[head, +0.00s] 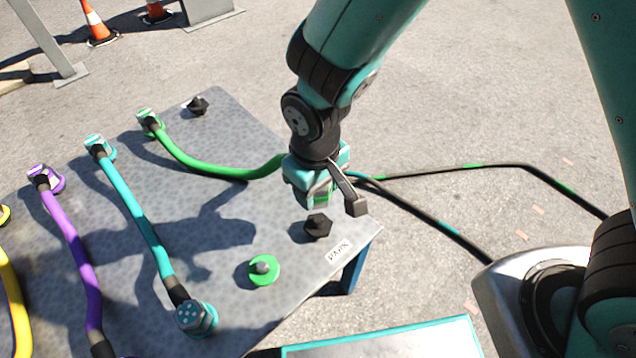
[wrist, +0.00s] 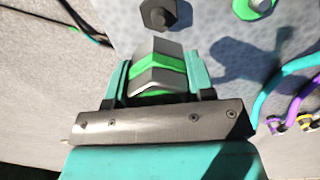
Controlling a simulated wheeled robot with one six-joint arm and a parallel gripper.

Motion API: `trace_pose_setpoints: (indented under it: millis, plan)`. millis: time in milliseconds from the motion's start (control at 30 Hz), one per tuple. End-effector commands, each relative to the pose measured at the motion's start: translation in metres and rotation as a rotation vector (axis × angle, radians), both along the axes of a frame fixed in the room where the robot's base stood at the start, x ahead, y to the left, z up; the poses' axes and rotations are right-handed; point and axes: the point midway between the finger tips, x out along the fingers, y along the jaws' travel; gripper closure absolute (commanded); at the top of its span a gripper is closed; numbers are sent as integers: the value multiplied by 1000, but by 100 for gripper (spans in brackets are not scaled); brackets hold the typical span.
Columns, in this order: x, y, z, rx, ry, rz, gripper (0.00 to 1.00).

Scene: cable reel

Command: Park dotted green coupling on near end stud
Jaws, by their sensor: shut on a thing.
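My gripper (head: 316,192) is shut on the green coupling, a grey metal body with a green band, held above the panel. The coupling (wrist: 158,72) shows between the teal jaws in the wrist view; I cannot make out dots on it. A green cable runs from it to another green coupling (head: 149,121) seated at the panel's far side. The near end stud (head: 318,226), a black hexagonal knob beside the PARK label, is bare, just below the held coupling. It also shows beyond the coupling in the wrist view (wrist: 158,14). Coupling and stud look apart.
A green-ringed socket (head: 263,270) stands empty left of the near stud. A dotted teal coupling (head: 196,317) is seated further left, with teal and purple cables (head: 70,235) beyond. Another black stud (head: 198,105) is at the far end. A black cable (head: 440,225) lies right.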

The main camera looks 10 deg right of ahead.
Motion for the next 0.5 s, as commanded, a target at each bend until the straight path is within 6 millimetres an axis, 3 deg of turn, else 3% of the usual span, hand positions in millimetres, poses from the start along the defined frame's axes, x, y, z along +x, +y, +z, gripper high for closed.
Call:
trace_pose_setpoints:
  millis: [500]
  plan:
    - [1, 0, -53, 1, -2, -2, 80]
